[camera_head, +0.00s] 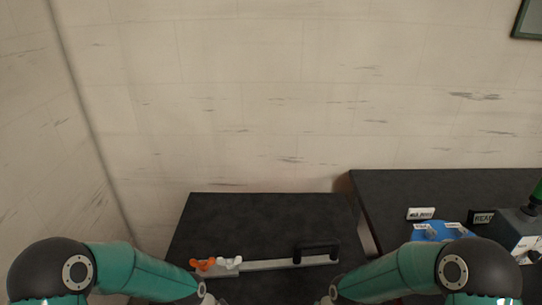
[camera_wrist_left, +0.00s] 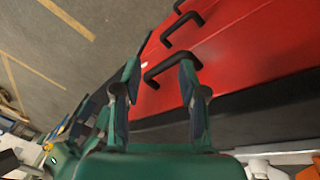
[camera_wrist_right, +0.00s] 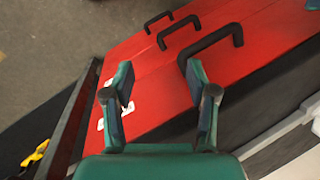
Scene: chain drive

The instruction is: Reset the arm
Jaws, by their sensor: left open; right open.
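My left gripper (camera_wrist_left: 160,82) is open in the left wrist view, with nothing seen gripped. A black drawer handle (camera_wrist_left: 170,66) on the red cabinet (camera_wrist_left: 240,50) appears between and beyond its fingertips; I cannot tell the gap. My right gripper (camera_wrist_right: 160,80) is open and empty in the right wrist view. It points down along the red cabinet (camera_wrist_right: 150,60), where black handles (camera_wrist_right: 210,42) show beyond its fingertips. In the head view both teal arms reach in from the lower corners to the bench front, their grippers hidden or cut off below.
A dark bench (camera_head: 270,225) carries a metal rail (camera_head: 280,264) with orange parts (camera_head: 203,265), white parts (camera_head: 229,263) and a black bracket (camera_head: 316,251). A second bench (camera_head: 450,190) at right holds a blue tray (camera_head: 456,231) and a grey machine (camera_head: 514,226). Walls stand behind and left.

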